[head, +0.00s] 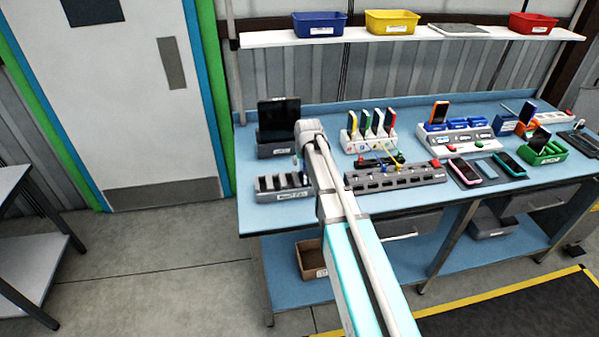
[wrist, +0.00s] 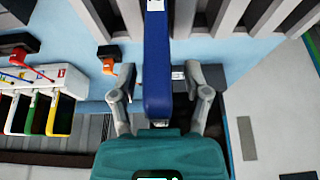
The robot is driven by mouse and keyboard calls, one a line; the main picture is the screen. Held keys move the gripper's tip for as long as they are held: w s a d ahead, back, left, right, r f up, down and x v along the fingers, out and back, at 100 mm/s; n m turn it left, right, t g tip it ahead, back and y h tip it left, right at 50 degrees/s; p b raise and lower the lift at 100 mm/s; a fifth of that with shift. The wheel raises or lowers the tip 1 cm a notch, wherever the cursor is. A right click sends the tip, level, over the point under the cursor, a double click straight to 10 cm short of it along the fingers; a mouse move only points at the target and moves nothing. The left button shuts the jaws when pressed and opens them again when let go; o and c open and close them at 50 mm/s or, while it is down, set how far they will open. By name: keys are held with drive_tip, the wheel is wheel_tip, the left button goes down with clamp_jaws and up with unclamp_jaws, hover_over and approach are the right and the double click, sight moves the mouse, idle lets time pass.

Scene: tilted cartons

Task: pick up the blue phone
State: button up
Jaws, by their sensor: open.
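The blue phone (wrist: 157,65) shows in the wrist view as a long dark-blue shape, seen nearly edge-on. Its far end is among the dividers of a grey slotted rack (wrist: 262,14). My gripper (wrist: 160,98) is open, with one finger on each side of the phone and a gap on both sides. In the head view my gripper (head: 298,158) is above the left grey rack (head: 283,194) at the left front of the bench. My arm and gripper mostly hide the phone there.
A dark tablet on a stand (head: 279,113) is just behind. More docks and phones fill the bench's right side. Bare floor lies left of the bench.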

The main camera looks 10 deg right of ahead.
clamp_jaws()
drive_tip(key=shift+r, duration=0.15)
idle(0.4)
wheel_tip(320, 180, up, 10)
drive_tip(key=p, duration=1)
drive_tip(key=shift+r+p, duration=0.7)
drive_tip(key=shift+p, duration=0.15)
idle(1.3)
drive_tip(key=shift+r+p, duration=2.4)
drive_tip(key=shift+f, duration=0.1)
